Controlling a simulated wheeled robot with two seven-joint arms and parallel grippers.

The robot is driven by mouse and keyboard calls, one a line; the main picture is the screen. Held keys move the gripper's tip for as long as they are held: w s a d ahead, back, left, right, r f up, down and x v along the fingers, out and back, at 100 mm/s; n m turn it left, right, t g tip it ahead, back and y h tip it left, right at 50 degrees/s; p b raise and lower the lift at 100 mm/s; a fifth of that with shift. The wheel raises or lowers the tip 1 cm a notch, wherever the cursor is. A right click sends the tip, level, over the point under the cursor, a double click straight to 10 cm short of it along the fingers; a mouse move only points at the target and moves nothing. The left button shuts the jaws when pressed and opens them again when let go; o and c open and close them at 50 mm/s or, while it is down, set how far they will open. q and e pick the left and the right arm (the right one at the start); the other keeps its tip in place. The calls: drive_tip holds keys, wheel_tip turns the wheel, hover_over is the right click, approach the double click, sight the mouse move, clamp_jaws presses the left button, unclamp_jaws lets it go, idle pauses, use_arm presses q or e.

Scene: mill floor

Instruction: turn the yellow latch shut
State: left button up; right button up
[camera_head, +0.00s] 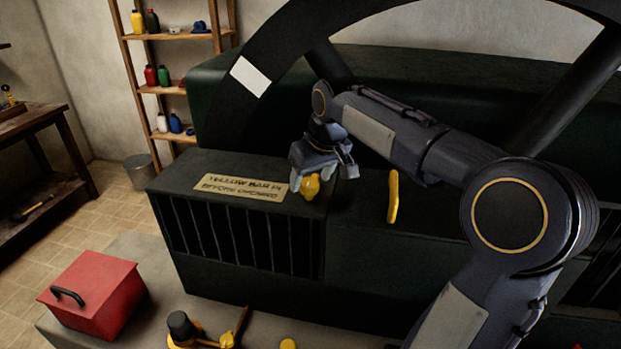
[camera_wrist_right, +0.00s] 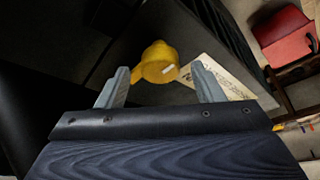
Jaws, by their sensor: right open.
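A yellow latch with a rounded knob (camera_head: 310,187) is on the dark green machine housing (camera_head: 345,225), right of the sign plate. It also shows in the right wrist view as a knob (camera_wrist_right: 160,62) with a narrow part running to the lower left. My right gripper (camera_head: 325,172) is over it, fingers apart; in the wrist view the knob lies just beyond and between the open fingertips (camera_wrist_right: 160,78), with no clear contact. A separate upright yellow bar (camera_head: 393,196) is on the housing farther right. My left gripper is not in view.
A sign plate (camera_head: 240,187) lies on the housing top. A large dark wheel (camera_head: 235,110) rises behind my right arm. A red box (camera_head: 94,293) and a yellow piece with a black knob (camera_head: 181,326) are on the grey ledge. A shelf (camera_head: 172,90) stands behind.

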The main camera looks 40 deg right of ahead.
drive_tip(key=shift+w+f, duration=0.25)
drive_tip(key=shift+f, duration=0.4)
drive_tip(key=c, duration=1)
drive_tip(key=shift+o, duration=0.2)
